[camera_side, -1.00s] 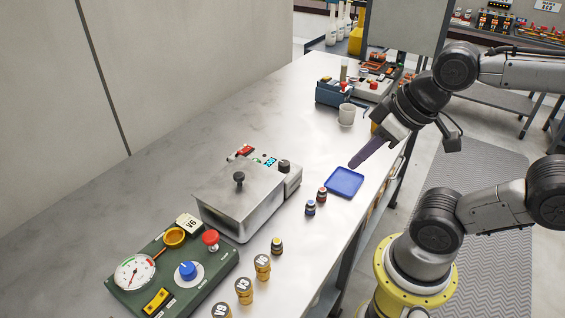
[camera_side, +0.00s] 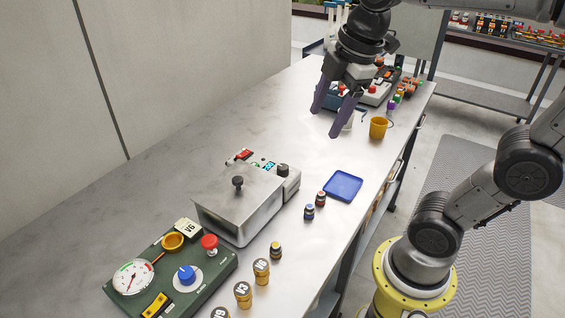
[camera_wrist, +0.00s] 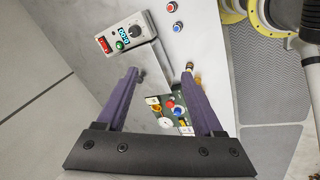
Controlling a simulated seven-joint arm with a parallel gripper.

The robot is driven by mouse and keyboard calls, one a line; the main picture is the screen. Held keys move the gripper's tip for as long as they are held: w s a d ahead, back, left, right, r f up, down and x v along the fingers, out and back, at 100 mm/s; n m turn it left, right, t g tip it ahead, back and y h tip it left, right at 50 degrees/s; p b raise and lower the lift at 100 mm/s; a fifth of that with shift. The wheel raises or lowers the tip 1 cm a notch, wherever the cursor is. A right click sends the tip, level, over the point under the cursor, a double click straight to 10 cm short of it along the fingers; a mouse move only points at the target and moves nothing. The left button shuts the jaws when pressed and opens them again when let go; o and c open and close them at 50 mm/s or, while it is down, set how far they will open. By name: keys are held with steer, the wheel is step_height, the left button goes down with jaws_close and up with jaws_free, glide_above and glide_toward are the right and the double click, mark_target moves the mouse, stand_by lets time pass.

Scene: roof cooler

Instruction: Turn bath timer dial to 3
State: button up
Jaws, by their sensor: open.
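The metal bath (camera_side: 240,205) stands on the bench with a white control box at its back right end. The timer dial (camera_side: 283,169) is a dark knob on that box; it also shows in the wrist view (camera_wrist: 136,31). Its number marks are too small to read. A blue lit display (camera_side: 269,163), a red switch (camera_side: 244,154) and, in the wrist view, a green button (camera_wrist: 119,45) sit beside it. My gripper (camera_side: 325,123) is open and empty, above the bench behind and to the right of the bath, apart from the dial.
A green panel (camera_side: 175,270) with gauge and knobs is in front. The bath lid has a raised black knob (camera_side: 238,182). Bench left of the bath is clear.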

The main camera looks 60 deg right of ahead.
steer(key=w+d+f+n+g, duration=0.1)
steer(key=w+d+n+g, duration=0.15)
steer(key=w, duration=0.55)
steer(key=g, duration=0.2)
glide_toward(283, 166)
steer(key=shift+n+t, duration=0.35)
steer(key=shift+n, duration=0.1)
steer(key=f, duration=0.6)
steer(key=s+f, duration=0.1)
steer(key=f, duration=0.2)
steer(key=shift+r, duration=0.1)
jaws_close()
